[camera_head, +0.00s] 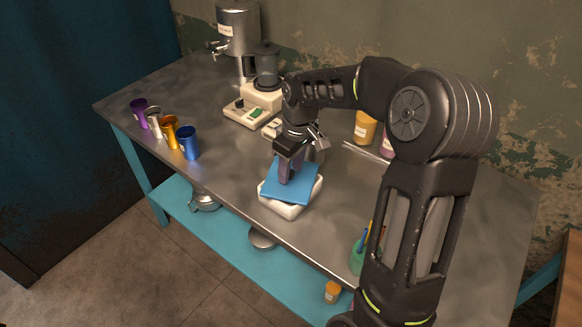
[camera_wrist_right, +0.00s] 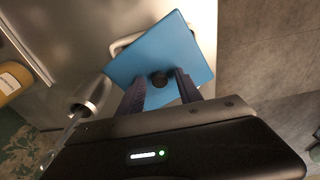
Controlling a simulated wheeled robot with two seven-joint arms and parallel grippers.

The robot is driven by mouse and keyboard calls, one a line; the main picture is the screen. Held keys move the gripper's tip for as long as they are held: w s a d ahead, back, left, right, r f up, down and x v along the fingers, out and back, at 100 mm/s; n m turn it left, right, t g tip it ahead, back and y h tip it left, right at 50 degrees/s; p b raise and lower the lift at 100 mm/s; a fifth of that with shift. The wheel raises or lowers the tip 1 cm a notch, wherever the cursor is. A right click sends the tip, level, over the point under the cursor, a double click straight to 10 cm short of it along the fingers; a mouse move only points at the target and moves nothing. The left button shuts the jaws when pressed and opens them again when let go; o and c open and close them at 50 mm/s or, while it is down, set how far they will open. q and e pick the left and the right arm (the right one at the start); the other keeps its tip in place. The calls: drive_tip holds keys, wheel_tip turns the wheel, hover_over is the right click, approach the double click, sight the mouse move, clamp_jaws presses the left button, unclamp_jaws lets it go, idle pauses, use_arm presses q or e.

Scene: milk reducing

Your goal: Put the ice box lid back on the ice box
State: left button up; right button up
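The blue square ice box lid (camera_head: 308,184) lies over the top of the white ice box (camera_head: 287,209) near the table's front edge. It is turned askew to the box, with white rim showing around it. My right gripper (camera_head: 288,172) points down at the lid. Whether the lid sits fully seated is unclear. My left gripper is not in view.
Purple, silver, orange and blue cups (camera_head: 189,142) stand at the table's left end. A blender (camera_head: 265,80) and metal machine (camera_head: 238,25) stand behind. A green pen cup (camera_head: 358,258) is at the front right. An orange-yellow jar (camera_head: 364,127) stands behind my right arm.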

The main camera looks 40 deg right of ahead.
sight(296, 181)
drive_tip(key=shift+r+p, duration=0.6)
drive_tip(key=shift+r, duration=0.15)
drive_tip(key=shift+r+b, duration=0.35)
drive_tip(key=shift+r, duration=0.05)
wheel_tip(296, 181, up, 11)
drive_tip(key=s, duration=0.1)
drive_tip(key=shift+s+d+f+b, duration=0.2)
drive_tip(key=shift+b, duration=0.25)
